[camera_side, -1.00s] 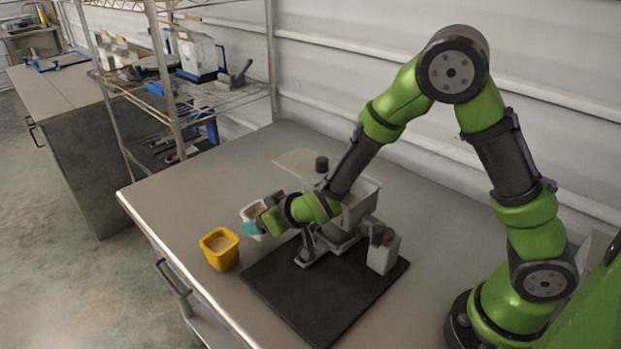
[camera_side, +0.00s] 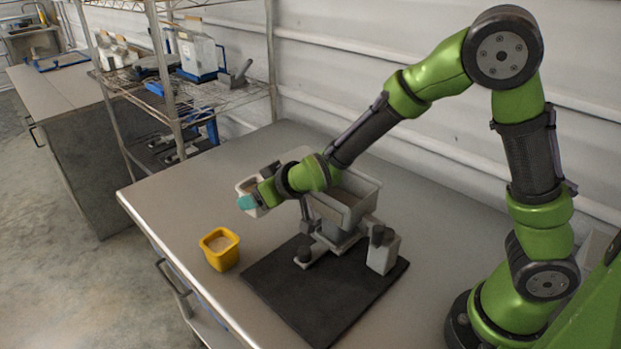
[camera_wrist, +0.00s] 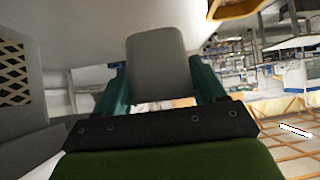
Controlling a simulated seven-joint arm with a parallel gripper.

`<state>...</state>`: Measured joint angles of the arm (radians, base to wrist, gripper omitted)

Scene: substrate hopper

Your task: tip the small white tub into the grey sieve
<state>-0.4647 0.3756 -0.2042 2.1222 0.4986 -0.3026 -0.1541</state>
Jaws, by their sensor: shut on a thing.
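My gripper (camera_side: 250,200) is shut on the small white tub (camera_side: 243,188), its teal fingers against the tub's sides. The tub is held above the table, left of the grey sieve, and looks roughly upright; its brownish contents barely show. In the wrist view the tub (camera_wrist: 155,65) is a shaded grey block between the fingers. The grey sieve (camera_side: 362,190) stands open-topped on its base on the dark mat, partly behind my wrist. Its mesh (camera_wrist: 12,82) shows at the left of the wrist view.
A yellow tub (camera_side: 220,250) with pale contents stands left of the black mat (camera_side: 325,300). A pale grey block with a dark knob (camera_side: 384,252) stands beside the sieve's base. A wire rack (camera_side: 195,95) stands behind the table. The table's front left is clear.

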